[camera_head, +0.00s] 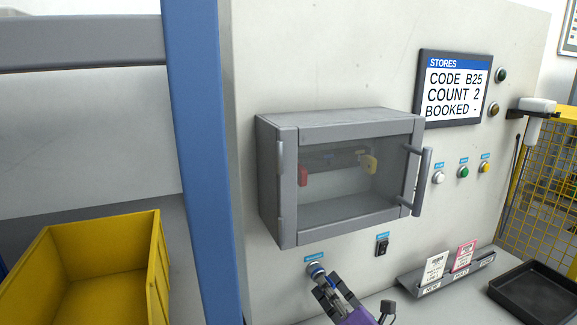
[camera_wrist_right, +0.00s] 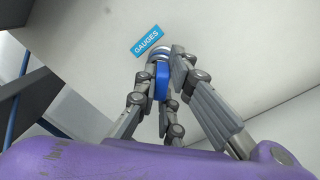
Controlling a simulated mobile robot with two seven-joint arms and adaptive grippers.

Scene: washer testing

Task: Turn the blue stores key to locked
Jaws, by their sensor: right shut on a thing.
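A blue key (camera_wrist_right: 161,85) sits in a round metal lock (camera_wrist_right: 159,53) under a small blue label reading GAUGES (camera_wrist_right: 146,41). In the head view the lock (camera_head: 315,269) is on the pale panel below the grey cabinet. My right gripper (camera_head: 320,284) is at this lock. In the right wrist view its fingers (camera_wrist_right: 162,78) are closed around the key's blue head. The fingers partly cover the key, and its turn angle is hard to read. My left gripper is not in view.
A grey glass-fronted cabinet (camera_head: 288,185) holds a red tag (camera_head: 303,177) and a yellow tag (camera_head: 371,164). A STORES screen (camera_head: 421,88), push buttons (camera_head: 463,172) and a black switch (camera_head: 382,246) are on the panel. A yellow bin (camera_head: 158,270) and a black tray (camera_head: 540,292) stand lower down.

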